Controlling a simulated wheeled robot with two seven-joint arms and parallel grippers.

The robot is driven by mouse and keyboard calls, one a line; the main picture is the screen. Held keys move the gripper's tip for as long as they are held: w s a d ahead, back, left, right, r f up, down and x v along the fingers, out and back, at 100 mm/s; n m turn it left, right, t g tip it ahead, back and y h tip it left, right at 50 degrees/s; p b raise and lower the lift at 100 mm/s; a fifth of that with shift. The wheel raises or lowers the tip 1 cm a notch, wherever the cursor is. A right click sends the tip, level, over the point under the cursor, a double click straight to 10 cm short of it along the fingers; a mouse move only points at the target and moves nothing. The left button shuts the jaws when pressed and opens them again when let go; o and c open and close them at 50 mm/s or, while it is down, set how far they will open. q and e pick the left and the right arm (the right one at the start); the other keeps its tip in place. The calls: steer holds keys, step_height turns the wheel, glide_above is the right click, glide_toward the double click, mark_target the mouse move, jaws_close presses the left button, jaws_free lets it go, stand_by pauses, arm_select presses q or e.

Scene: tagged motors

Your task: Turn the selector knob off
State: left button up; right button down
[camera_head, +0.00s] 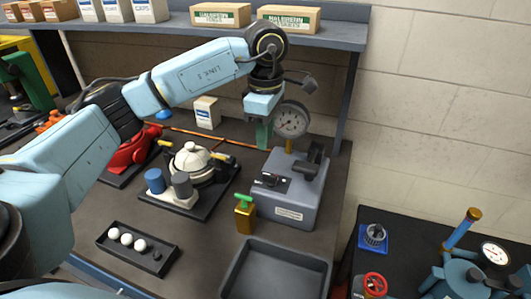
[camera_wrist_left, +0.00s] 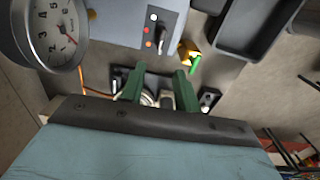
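A grey machine box (camera_head: 290,210) stands on the bench in the head view, with a black knob (camera_head: 272,181) on its sloped face. In the left wrist view the box face shows the black selector knob (camera_wrist_left: 162,36) beside small red, orange and white round parts. I cannot tell its setting. My left gripper (camera_head: 264,146) has green fingers pointing down above and behind the box. In the left wrist view its fingers (camera_wrist_left: 160,72) are spread with an empty gap, apart from the knob. My right gripper is not in view.
A round dial gauge (camera_head: 290,120) rises behind the box, close to my left gripper. A black lever (camera_head: 312,160) sits on top of the box. A gold block with a green handle (camera_head: 245,215) and a grey tray (camera_head: 275,270) lie in front.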

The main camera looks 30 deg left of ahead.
arm_select(q)
step_height(320, 180, up, 2)
steer(key=shift+r, duration=0.2)
steer(key=shift+r, duration=0.1)
stand_by(0.4)
